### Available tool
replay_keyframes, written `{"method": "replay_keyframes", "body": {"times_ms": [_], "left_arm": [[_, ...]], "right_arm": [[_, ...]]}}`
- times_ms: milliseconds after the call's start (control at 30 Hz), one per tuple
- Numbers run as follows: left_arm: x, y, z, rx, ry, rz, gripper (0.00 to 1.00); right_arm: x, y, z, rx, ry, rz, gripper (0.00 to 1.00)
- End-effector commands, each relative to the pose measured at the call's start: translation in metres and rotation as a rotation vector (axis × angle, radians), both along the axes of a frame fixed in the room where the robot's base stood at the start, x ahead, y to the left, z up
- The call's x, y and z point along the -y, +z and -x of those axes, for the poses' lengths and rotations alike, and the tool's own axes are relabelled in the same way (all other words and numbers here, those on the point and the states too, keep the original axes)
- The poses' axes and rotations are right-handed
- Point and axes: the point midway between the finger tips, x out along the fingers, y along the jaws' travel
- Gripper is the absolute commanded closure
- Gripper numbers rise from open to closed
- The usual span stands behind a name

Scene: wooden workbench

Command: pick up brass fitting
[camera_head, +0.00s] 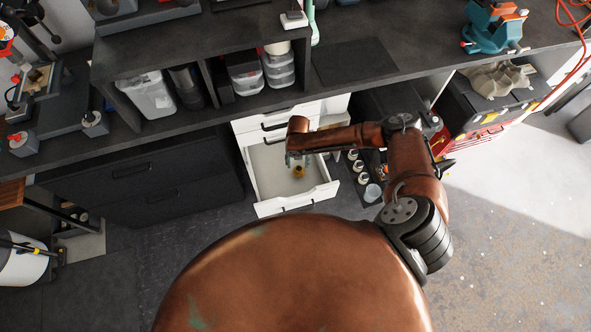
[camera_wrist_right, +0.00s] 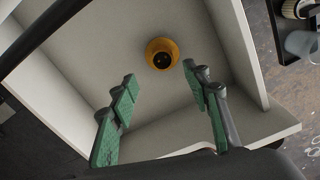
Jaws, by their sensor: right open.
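The brass fitting (camera_wrist_right: 162,53) is a small round golden ring with a dark centre. It lies on the floor of an open white drawer (camera_wrist_right: 222,139), and in the head view the fitting (camera_head: 298,171) shows inside the drawer (camera_head: 285,203) too. My right gripper (camera_wrist_right: 166,100) is open and empty, its green-padded fingers apart. In the wrist view the fitting appears beyond the fingertips, roughly between their lines, not touching them. In the head view the right gripper (camera_head: 296,160) is over the drawer, close to the fitting. My left gripper is in neither view.
The white drawer walls stand close around the right gripper. Above the drawer is a dark workbench (camera_head: 215,35) with bins (camera_head: 148,95) on its lower shelf. Several jars and cups (camera_head: 361,178) stand right of the drawer. A red toolbox (camera_head: 440,142) is further right.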

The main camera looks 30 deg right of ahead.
Motion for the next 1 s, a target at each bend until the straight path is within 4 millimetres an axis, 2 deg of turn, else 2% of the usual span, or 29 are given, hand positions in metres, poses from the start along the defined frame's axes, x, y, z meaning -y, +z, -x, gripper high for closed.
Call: {"method": "replay_keyframes", "body": {"times_ms": [367,600,933,1000], "left_arm": [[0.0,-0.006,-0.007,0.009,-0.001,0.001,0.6],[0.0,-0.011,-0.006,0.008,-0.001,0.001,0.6],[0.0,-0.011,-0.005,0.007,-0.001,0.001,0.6],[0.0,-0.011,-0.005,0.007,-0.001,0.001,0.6]], "right_arm": [[0.004,-0.039,0.001,-0.002,-0.002,0.002,0.56],[0.006,-0.073,-0.001,-0.003,0.0,0.001,0.56],[0.006,-0.08,-0.002,-0.001,0.002,0.0,0.56],[0.006,-0.08,-0.002,-0.001,0.002,0.0,0.6]]}}
